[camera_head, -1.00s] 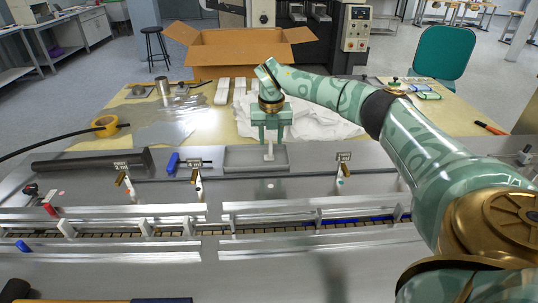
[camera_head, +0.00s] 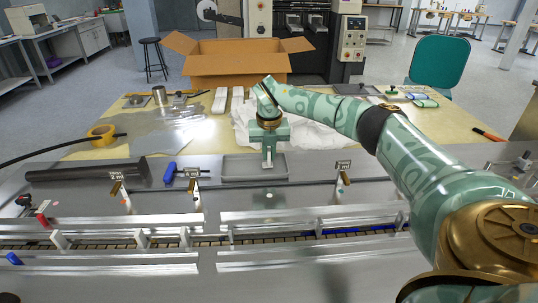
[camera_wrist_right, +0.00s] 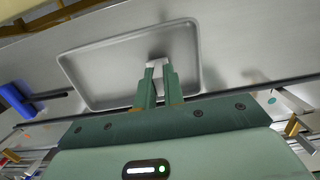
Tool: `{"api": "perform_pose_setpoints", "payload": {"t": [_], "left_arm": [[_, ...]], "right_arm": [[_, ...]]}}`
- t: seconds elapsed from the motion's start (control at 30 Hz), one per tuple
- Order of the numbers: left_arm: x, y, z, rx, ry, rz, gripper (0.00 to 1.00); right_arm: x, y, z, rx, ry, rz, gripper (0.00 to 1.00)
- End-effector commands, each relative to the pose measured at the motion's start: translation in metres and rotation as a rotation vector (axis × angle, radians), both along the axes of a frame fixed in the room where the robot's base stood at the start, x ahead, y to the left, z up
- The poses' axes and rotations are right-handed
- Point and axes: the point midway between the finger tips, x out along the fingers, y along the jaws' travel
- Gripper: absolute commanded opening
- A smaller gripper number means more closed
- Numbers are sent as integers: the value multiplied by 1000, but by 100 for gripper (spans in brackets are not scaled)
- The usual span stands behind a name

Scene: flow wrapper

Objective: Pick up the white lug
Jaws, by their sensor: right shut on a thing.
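The white lug (camera_wrist_right: 157,62) is small and sits between the fingertips of my right gripper (camera_wrist_right: 154,82) in the right wrist view. In the head view my right gripper (camera_head: 268,150) points down over the shallow grey tray (camera_head: 238,170), and a pale bit of the lug (camera_head: 268,164) shows below its fingers. The gripper is shut on the lug. The fingers hide most of the lug, and I cannot tell whether it still touches the tray floor. The tray also shows in the right wrist view (camera_wrist_right: 100,72). My left gripper is not in view.
A blue-handled tool (camera_head: 170,173) lies left of the tray. Small upright brackets (camera_head: 194,190) stand along the steel deck, with guide rails (camera_head: 320,216) in front. Crumpled white sheeting (camera_head: 310,133) and an open cardboard box (camera_head: 235,62) are behind.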

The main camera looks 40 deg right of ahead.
Motion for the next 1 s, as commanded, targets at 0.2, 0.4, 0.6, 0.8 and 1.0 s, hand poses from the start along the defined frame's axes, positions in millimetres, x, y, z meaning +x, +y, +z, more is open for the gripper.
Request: {"api": "perform_pose_setpoints", "payload": {"t": [0.2, 0.4, 0.6, 0.8, 1.0], "left_arm": [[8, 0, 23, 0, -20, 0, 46], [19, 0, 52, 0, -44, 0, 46], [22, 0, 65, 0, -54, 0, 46], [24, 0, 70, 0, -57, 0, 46], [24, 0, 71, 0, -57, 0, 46]], "right_arm": [[-6, 6, 43, 0, -7, 4, 0], [-36, 38, 97, 0, -8, 5, 0], [-71, 77, 113, 0, -4, 4, 0], [-90, 98, 123, 0, -1, 1, 0], [-95, 103, 125, 0, -1, -1, 0]]}}
